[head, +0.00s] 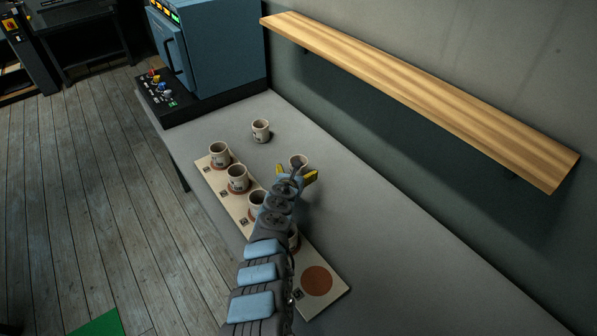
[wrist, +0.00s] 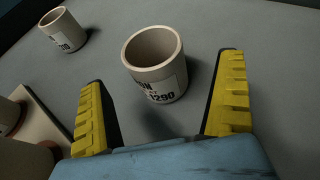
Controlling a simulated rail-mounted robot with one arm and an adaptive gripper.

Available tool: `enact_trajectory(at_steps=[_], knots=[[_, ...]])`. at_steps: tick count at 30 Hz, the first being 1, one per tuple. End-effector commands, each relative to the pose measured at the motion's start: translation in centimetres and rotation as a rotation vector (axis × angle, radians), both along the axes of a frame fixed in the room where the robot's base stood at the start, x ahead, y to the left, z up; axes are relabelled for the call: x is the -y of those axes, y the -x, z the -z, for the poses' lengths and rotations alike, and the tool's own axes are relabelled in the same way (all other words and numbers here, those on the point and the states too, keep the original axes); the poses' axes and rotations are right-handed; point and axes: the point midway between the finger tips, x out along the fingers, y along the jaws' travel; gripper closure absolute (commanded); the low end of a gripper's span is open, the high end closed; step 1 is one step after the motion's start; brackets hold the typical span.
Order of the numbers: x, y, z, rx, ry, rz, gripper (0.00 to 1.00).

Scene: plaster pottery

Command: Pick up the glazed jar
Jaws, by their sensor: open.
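A pale beige jar (wrist: 157,72) with a printed label reading partly "1290" stands upright on the grey table, just beyond my gripper's fingers in the wrist view. In the head view this jar (head: 298,160) is partly hidden by my gripper (head: 297,170). My gripper is open and empty, with yellow ridged fingers to either side of the space before the jar. A second, similar loose jar (head: 260,130) stands farther back, and it shows at the upper left of the wrist view (wrist: 63,31). I cannot tell from the surfaces which jar is glazed.
A pale board (head: 208,178) along the table's left side holds several similar jars on reddish discs; its near disc (head: 317,281) is bare. A blue kiln-like cabinet (head: 218,45) stands at the back. A wooden shelf (head: 430,100) overhangs the right. Table right of my arm is clear.

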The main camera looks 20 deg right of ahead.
Motion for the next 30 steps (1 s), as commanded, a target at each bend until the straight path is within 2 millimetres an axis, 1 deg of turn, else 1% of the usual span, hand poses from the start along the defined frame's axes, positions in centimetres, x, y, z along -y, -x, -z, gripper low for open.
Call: enact_trajectory(at_steps=[1,18,25,30], knots=[[0.3,-0.2,0.3,0.002,-0.001,0.003,0.0],[1.5,-2.8,1.8,0.001,-0.003,0.004,0.0],[2.1,-3.6,2.1,0.001,-0.003,0.004,0.0],[2.1,-3.9,2.0,-0.001,-0.001,0.001,0.0]])
